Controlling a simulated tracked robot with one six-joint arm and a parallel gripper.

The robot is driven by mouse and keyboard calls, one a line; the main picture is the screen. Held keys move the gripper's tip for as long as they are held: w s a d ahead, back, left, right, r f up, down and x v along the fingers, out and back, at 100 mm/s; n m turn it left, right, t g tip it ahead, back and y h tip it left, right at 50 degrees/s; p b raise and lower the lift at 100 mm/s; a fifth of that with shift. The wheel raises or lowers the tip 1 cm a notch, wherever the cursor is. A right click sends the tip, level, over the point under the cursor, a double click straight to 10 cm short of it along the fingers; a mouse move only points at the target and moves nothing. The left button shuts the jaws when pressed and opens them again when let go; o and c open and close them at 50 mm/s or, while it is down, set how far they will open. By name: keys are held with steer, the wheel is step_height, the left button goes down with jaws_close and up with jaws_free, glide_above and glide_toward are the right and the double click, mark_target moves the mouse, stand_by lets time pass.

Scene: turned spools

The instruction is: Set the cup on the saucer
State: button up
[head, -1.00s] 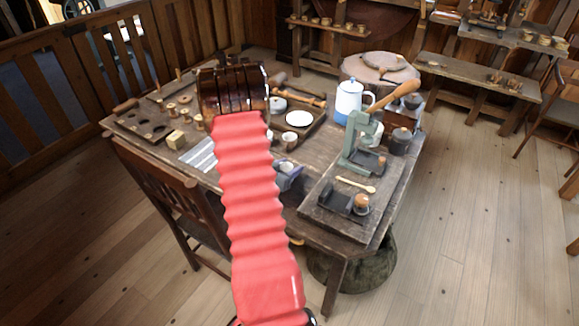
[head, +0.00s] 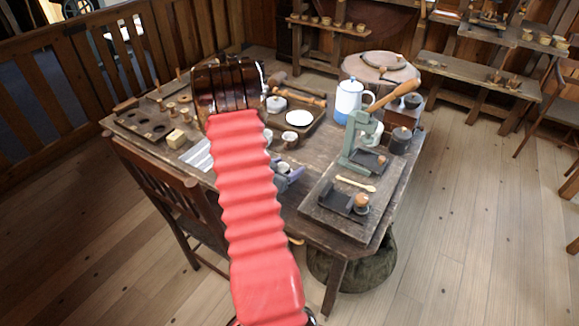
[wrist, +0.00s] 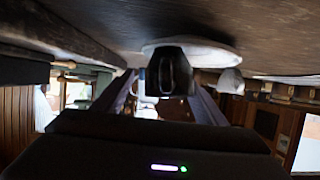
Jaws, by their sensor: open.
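The white saucer (head: 299,118) lies flat on a dark tray beyond my gripper. A small light-rimmed cup (head: 289,138) stands just nearer than the tray. My gripper (head: 287,172) shows partly to the right of my red arm, low over the table's near side. It is open, with a small pale round thing at its tips that I cannot identify. The wrist view is upside down. There my gripper's fingers (wrist: 163,98) flank a dark shape with a loop (wrist: 170,75), perhaps the cup's handle side. A broad white disc shows behind it. I see no clear contact.
A blue-and-white pitcher (head: 349,101) and a green press (head: 357,140) stand to the right. A lidded pale jar (head: 276,104) is left of the saucer. A wooden block (head: 176,138) and spools lie at left. My arm hides part of the table.

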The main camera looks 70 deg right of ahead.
steer(key=v, duration=1)
steer(key=shift+a, duration=0.25)
stand_by(0.4)
